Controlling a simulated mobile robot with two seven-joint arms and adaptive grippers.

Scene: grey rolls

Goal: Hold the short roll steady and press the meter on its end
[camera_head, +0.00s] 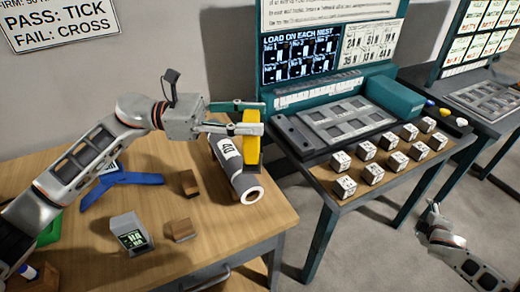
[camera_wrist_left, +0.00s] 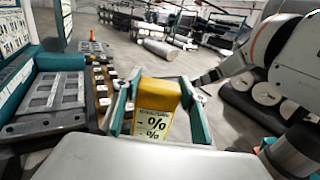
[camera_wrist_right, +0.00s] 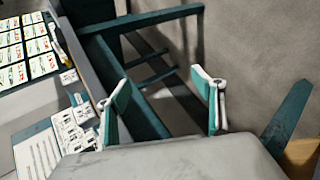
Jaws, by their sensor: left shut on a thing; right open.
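The short grey roll (camera_head: 236,174) lies on the wooden table near its right edge. A white label on it seems to read 40, and its pale hollow end (camera_head: 252,195) faces the front. My left gripper (camera_head: 256,116) is shut on the yellow meter (camera_head: 251,142), which looks held over the roll; whether they touch I cannot tell. The meter (camera_wrist_left: 158,98) sits between the fingers in the left wrist view, its display showing dashes and % signs. My right gripper (camera_wrist_right: 163,105) is open and empty, away from the roll.
Small wooden blocks (camera_head: 180,230), a grey device with a green display (camera_head: 130,238) and a blue stand (camera_head: 118,183) are on the table. A green bench (camera_head: 338,118) to the right carries a grey nest tray and several white cubes (camera_head: 367,150).

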